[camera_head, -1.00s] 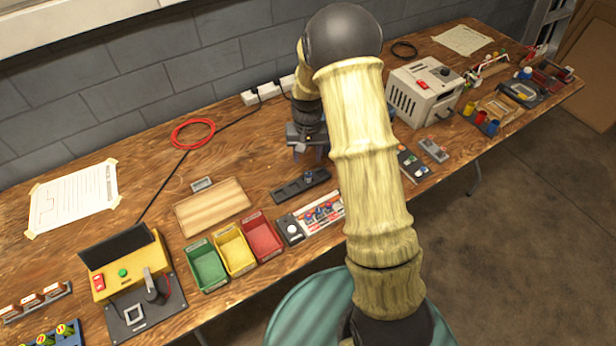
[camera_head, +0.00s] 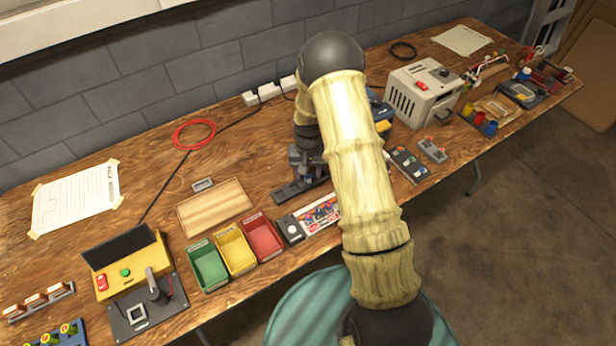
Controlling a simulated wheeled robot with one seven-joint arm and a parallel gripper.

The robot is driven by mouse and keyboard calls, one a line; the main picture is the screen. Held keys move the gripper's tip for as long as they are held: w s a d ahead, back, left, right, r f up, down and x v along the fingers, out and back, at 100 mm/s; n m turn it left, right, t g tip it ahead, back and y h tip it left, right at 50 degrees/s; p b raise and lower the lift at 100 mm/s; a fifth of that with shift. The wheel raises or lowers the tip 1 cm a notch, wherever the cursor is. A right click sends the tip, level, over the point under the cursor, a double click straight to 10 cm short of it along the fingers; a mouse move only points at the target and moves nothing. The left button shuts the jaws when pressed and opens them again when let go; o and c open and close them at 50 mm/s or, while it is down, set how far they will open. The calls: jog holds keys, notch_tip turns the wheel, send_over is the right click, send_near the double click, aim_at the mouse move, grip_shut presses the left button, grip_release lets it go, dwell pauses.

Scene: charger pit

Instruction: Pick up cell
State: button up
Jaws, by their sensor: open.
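My gripper (camera_head: 306,172) points down over a dark, long holder (camera_head: 288,193) in the middle of the workbench. It is open, and its fingers are over the right part of this holder. A small dark round piece, possibly the cell, stood in the holder earlier. The gripper now covers that spot, so I cannot tell whether the piece is between the fingers. My arm hides part of the bench to the right of the gripper.
Green (camera_head: 208,267), yellow (camera_head: 236,250) and red (camera_head: 263,237) bins stand at the front edge. A wooden board (camera_head: 213,206) lies behind them. A yellow device (camera_head: 128,262) stands at left, a grey box unit (camera_head: 424,93) at right.

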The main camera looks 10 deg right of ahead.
jog(key=shift+f, duration=0.65)
grip_shut()
